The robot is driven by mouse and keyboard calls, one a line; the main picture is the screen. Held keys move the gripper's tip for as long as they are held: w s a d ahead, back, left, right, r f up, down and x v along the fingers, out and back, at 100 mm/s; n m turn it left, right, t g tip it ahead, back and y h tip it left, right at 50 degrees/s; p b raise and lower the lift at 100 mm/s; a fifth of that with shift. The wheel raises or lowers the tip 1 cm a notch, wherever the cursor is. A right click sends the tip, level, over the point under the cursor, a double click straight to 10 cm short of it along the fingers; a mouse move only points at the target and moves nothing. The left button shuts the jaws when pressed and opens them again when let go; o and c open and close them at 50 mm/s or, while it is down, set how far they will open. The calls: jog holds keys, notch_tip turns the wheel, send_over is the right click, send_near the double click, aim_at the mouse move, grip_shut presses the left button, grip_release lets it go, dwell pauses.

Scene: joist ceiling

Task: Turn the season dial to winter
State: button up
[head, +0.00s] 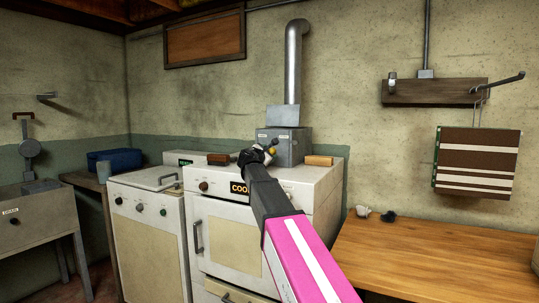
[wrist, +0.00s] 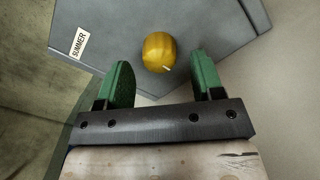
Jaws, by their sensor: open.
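The season dial (wrist: 158,52) is a round yellow knob on a grey metal box (wrist: 210,25), with a short white mark at its lower right edge in the wrist view. A label reading SUMMER (wrist: 79,42) is on the box to the left of the dial; no winter label is legible. My gripper (wrist: 160,68) is open, its two green fingers on either side of the dial in the picture with gaps to both. I cannot tell whether the fingertips reach around it. In the head view my gripper (head: 257,155) is right at the box (head: 292,146), partly covering it.
The box stands on a white cooker (head: 225,227) below a metal flue pipe (head: 295,60). A wooden block (head: 319,160) lies right of the box. A white appliance (head: 150,235) stands left, a wooden table (head: 440,255) right.

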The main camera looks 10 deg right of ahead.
jog(key=shift+w+d, duration=0.45)
jog(key=shift+w, duration=0.1)
jog(key=c, duration=0.9)
jog(key=shift+m, duration=0.3)
jog(key=m, duration=0.5)
jog(key=shift+m, duration=0.3)
jog(key=m, duration=0.3)
jog(key=shift+m, duration=0.3)
jog(key=shift+r+m, duration=0.1)
jog(key=shift+m, duration=1.6)
